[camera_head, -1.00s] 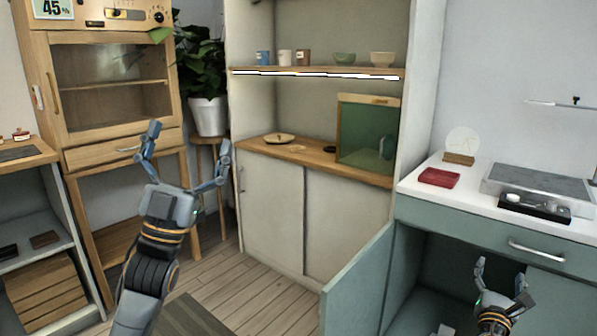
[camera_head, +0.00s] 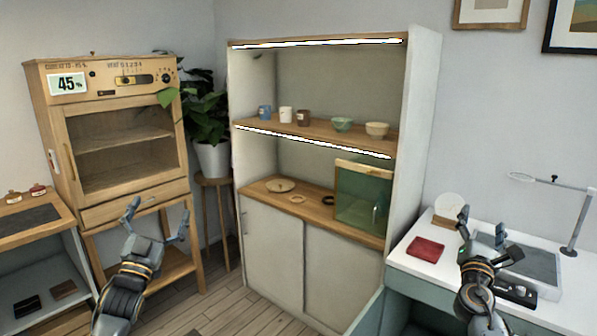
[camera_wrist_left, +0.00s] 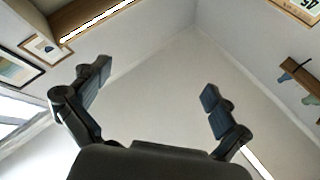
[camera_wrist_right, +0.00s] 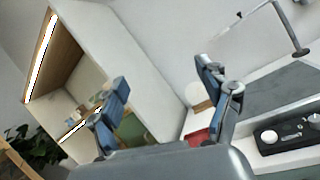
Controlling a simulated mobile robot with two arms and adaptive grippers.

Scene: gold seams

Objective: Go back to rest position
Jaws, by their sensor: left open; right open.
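My left gripper (camera_head: 157,222) is open and empty in the head view, raised in front of the wooden cabinet with the 45% label. In the left wrist view its two fingers (camera_wrist_left: 150,95) are spread, with only wall and ceiling between them. My right gripper (camera_head: 481,232) is open and empty in the head view, raised in front of the white counter. In the right wrist view its fingers (camera_wrist_right: 165,95) are apart with nothing held between them.
The wooden cabinet (camera_head: 120,200) stands at left, with a potted plant (camera_head: 212,158) beside it. A shelf unit (camera_head: 425,120) with cups and bowls stands in the middle. The white counter (camera_head: 398,258) at right holds a red cloth-like item (camera_head: 426,249) and a grey tray (camera_head: 530,268). Wood floor shows below.

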